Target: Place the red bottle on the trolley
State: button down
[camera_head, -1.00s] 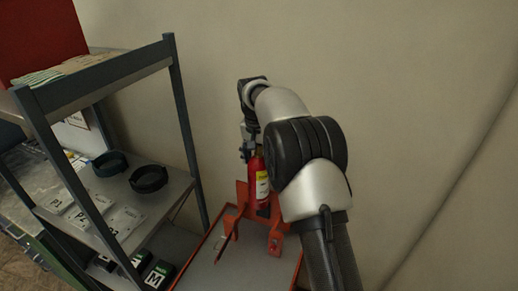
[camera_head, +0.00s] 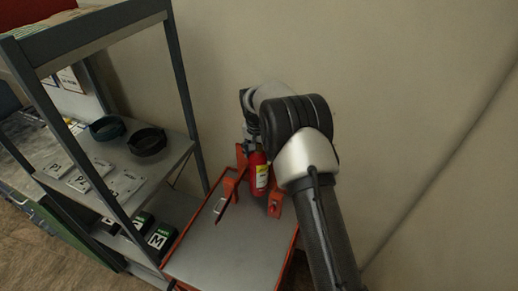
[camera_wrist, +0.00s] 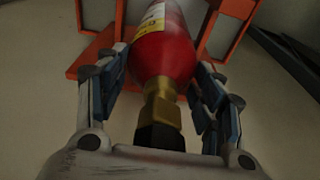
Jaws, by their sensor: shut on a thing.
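The red bottle (camera_head: 258,172) has a yellow and white label and stands about upright at the back of the orange-edged trolley (camera_head: 232,249), between its orange uprights. In the wrist view the bottle (camera_wrist: 164,58) shows its red shoulder and a brass neck with a dark fitting. My gripper (camera_wrist: 165,82) is shut on the bottle near its top, with one finger on each side. In the head view the gripper (camera_head: 254,145) is partly hidden behind my arm. The bottle's base is hard to see, so I cannot tell whether it touches the trolley.
A grey shelf rack (camera_head: 184,95) stands left, close to the trolley. It holds dark round rings (camera_head: 148,142), white plates (camera_head: 120,183) and black boxes (camera_head: 160,238). A plain wall (camera_head: 420,90) is behind and right. The trolley's front deck is clear.

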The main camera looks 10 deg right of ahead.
jog(key=shift+w+f, duration=0.1)
jog(key=shift+f, duration=1.5)
jog(key=shift+c, duration=2.2)
grip_release()
jog(key=shift+f, duration=0.15)
